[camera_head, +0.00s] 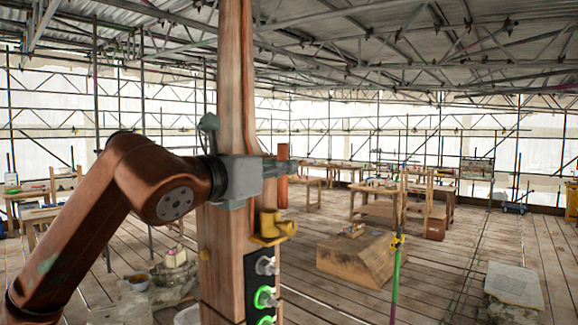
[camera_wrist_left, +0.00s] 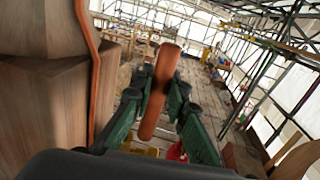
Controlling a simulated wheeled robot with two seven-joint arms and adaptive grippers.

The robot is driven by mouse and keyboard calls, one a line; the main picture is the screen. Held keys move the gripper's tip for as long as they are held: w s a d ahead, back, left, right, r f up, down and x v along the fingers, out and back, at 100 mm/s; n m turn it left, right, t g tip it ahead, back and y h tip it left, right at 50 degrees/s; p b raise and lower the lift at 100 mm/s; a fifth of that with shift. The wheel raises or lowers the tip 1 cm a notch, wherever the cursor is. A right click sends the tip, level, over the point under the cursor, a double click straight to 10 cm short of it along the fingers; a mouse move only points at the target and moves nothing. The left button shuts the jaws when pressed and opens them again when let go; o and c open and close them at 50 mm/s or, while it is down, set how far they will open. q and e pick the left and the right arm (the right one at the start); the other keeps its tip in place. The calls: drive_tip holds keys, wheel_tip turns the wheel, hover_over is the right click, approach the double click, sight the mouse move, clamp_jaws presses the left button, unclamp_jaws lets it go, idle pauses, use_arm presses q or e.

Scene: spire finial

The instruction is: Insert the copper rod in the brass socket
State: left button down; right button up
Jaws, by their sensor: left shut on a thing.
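The copper rod (camera_head: 283,193) is held upright in the fingers of my left gripper (camera_head: 278,167) in the head view. In the left wrist view the rod (camera_wrist_left: 160,90) stands between the green fingers (camera_wrist_left: 158,105), which are closed on it. The brass socket (camera_head: 271,229) is a yellow fitting on the wooden post, below the rod in the head view. The rod's lower end appears above the socket and apart from it; the exact depth offset cannot be told. In the wrist view a yellow patch (camera_wrist_left: 146,151) shows below the rod, partly hidden by the gripper. My right gripper is not in view.
The tall wooden post (camera_head: 226,265) stands close beside my left gripper. A black panel (camera_head: 258,285) with green-ringed knobs is mounted below the socket. A wooden block (camera_head: 362,258), a green pole (camera_head: 396,275) and workbenches (camera_head: 375,190) stand farther right. Open plank floor lies between them.

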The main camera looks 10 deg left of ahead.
use_arm(q)
drive_tip(key=shift+w+a+f+b, duration=0.3)
drive_tip(key=shift+a+f+b, duration=0.2)
drive_tip(key=shift+f+b, duration=0.35)
drive_tip(key=shift+w+a+f+b, duration=0.35)
drive_tip(key=shift+a+f+b, duration=0.2)
drive_tip(key=shift+f, duration=0.45)
drive_tip(key=shift+w+a+f+b, duration=0.3)
drive_tip(key=shift+a+f+b, duration=0.15)
drive_tip(key=shift+f+b, duration=0.4)
drive_tip(key=shift+f, duration=0.1)
drive_tip(key=c, duration=1.8)
unclamp_jaws()
drive_tip(key=shift+s, duration=0.1)
drive_tip(key=shift+f, duration=0.1)
drive_tip(key=v, duration=1.2)
